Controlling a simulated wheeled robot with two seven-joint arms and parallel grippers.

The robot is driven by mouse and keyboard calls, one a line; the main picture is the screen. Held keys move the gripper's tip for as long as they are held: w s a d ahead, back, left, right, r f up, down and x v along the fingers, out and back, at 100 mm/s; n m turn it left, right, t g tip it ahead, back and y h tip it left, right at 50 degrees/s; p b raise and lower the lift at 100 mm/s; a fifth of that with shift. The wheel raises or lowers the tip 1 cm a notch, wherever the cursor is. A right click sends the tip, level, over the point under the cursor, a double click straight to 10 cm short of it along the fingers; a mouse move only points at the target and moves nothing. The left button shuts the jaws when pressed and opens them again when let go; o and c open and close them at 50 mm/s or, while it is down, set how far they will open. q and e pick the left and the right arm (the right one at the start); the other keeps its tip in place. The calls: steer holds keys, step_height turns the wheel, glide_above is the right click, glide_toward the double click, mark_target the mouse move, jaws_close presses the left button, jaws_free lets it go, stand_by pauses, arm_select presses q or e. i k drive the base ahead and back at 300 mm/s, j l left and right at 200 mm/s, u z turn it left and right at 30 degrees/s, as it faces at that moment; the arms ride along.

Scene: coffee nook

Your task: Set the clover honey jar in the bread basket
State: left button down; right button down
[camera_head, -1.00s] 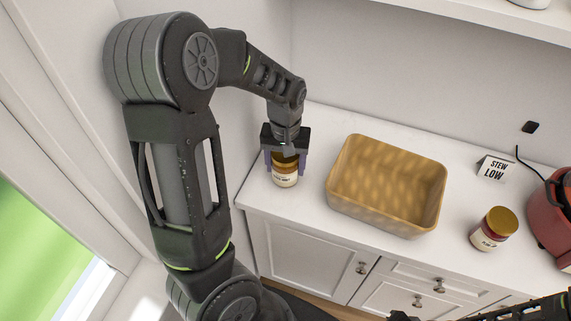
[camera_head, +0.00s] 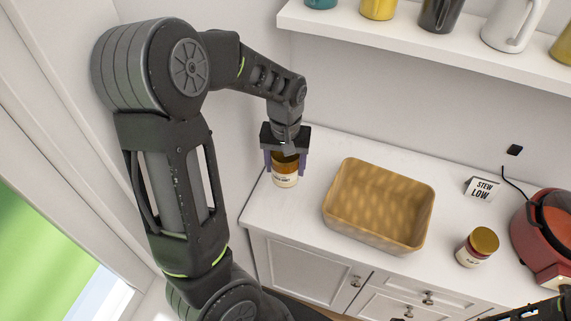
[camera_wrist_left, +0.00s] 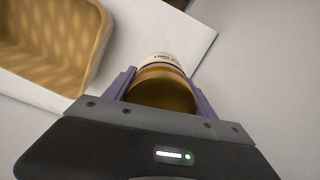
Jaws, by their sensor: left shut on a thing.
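My left gripper (camera_head: 285,158) is shut on a honey jar (camera_head: 285,176) with a gold lid and a cream label, too small to read surely. It holds the jar upright, seemingly a little above the counter's left end. In the left wrist view the jar's gold lid (camera_wrist_left: 162,95) sits between the purple fingers of the left gripper (camera_wrist_left: 162,92). The bread basket (camera_head: 345,222), tan and open, stands to the right of the jar and looks empty. It also shows at the upper left of the left wrist view (camera_wrist_left: 88,62). My right gripper is out of view.
A second gold-lidded jar (camera_head: 477,247) stands right of the basket, near a "STEW LOW" sign (camera_head: 482,188) and a red cooker (camera_head: 540,240). A shelf with several mugs (camera_head: 438,14) hangs above. Bare white counter (camera_head: 308,205) lies between held jar and basket.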

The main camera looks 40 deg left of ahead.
mark_target(391, 234)
steer(key=i+l, duration=0.1)
steer(key=l, duration=0.75)
steer(key=i+l, duration=0.15)
steer(key=l, duration=0.3)
steer(key=z, duration=0.05)
